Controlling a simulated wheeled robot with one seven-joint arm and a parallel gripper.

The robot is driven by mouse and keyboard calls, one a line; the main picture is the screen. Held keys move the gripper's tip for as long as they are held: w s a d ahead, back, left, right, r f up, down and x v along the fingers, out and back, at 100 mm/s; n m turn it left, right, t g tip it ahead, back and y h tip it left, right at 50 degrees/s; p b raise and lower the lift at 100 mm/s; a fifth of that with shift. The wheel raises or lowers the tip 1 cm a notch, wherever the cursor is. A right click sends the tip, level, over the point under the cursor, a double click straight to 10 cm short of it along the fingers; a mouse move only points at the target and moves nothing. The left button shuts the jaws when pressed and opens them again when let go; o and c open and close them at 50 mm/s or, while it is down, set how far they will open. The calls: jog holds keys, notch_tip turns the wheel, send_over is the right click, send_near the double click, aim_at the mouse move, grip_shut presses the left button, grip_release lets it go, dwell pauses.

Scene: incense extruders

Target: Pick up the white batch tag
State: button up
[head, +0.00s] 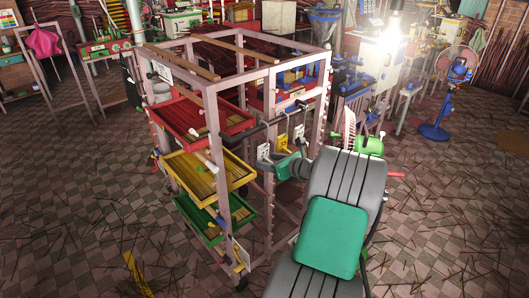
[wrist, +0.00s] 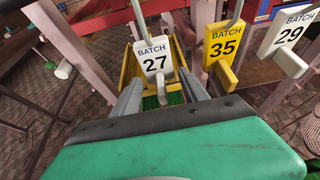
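A white batch tag marked 27 (wrist: 154,62) hangs upright on a grey rod, in the middle of the wrist view. In the head view a small white tag (head: 263,151) hangs beside the fingers. My gripper (wrist: 160,86) is open, with one grey finger at each side of the tag's lower part. I cannot tell whether either finger touches the tag. In the head view my gripper (head: 272,162) is at the rack's right side, partly hidden by my arm.
A yellow tag marked 35 (wrist: 222,43) and another white tag marked 29 (wrist: 289,32) hang close at the right. The pale rack (head: 212,130) holds red (head: 196,122), yellow (head: 213,176) and green trays (head: 208,219). Rack posts stand close to my gripper.

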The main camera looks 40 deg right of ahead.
aim_at(265, 151)
grip_shut()
dwell(0.3)
jog(key=shift+r, duration=0.15)
jog(key=shift+r, duration=0.35)
notch_tip(265, 151, up, 3)
jog(key=shift+f, duration=0.2)
jog(key=shift+s+a+r+p, duration=2.05)
jog(key=shift+s+a+r, duration=0.7)
jog(key=shift+s+r, duration=3.55)
jog(key=s+p, duration=0.5)
jog(key=s, duration=0.4)
jog(key=shift+s+f, duration=0.15)
jog(key=shift+f, duration=0.15)
